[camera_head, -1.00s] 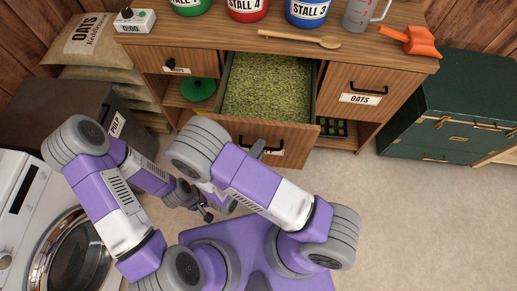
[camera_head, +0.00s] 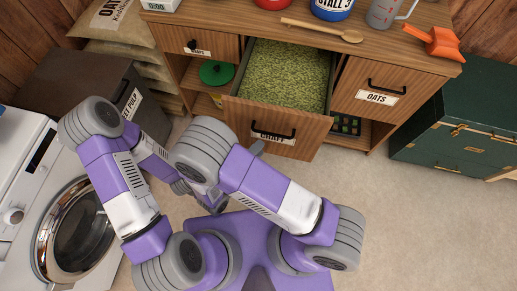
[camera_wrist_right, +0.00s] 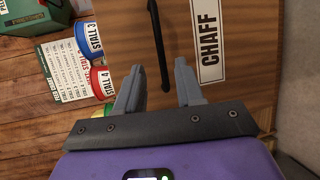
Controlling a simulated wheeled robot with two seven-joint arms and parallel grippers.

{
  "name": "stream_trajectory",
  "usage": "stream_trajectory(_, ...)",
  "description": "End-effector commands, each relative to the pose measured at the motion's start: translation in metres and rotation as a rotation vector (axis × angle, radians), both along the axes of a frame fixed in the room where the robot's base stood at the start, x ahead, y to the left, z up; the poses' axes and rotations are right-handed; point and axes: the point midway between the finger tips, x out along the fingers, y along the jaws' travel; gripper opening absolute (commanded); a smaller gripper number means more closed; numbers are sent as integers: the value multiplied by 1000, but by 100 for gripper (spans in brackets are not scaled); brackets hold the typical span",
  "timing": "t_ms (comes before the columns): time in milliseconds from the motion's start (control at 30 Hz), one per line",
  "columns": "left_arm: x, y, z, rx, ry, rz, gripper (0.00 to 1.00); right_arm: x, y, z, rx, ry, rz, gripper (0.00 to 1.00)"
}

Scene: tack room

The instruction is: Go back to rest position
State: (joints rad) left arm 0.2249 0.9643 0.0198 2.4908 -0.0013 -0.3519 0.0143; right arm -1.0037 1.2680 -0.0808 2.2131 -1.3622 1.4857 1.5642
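My right gripper (camera_wrist_right: 158,86) is open and empty in the right wrist view, its two fingers apart. It faces the front of the pulled-out chaff drawer (camera_wrist_right: 242,95), with the black handle (camera_wrist_right: 160,48) beyond the fingers and not held.
The open drawer holds green chaff (camera_head: 288,75). A wooden scoop (camera_head: 322,30), jug (camera_head: 383,12) and orange scoop (camera_head: 435,40) lie on the cabinet top. A washing machine (camera_head: 70,225) stands left and a green trunk (camera_head: 465,125) right. The floor at lower right is clear.

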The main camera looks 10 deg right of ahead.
Motion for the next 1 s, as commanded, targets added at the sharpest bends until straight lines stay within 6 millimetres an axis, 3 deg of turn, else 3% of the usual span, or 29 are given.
stream_trajectory(400, 0, 0, 1, 0, 0, 0, 43, -1, -3, -1, 2, 15, -14, 37)
stream_trajectory(467, 0, 0, 3, 0, 0, 0, 43, -4, -12, -5, 8, 58, -57, 37)
stream_trajectory(600, 0, 0, 14, 0, 0, 0, 43, -32, -56, -27, 79, 323, -299, 37)
stream_trajectory(700, 0, 0, 25, 0, 0, 0, 43, -72, -79, -48, 236, 593, -527, 37)
stream_trajectory(767, 0, 0, 31, 0, 0, 0, 43, -95, -81, -59, 376, 737, -643, 37)
stream_trajectory(900, 0, 0, 44, 0, 0, 0, 43, -128, -60, -74, 774, 954, -823, 37)
stream_trajectory(1000, 0, 0, 52, 0, 0, 0, 43, -133, -37, -79, 1076, 996, -879, 37)
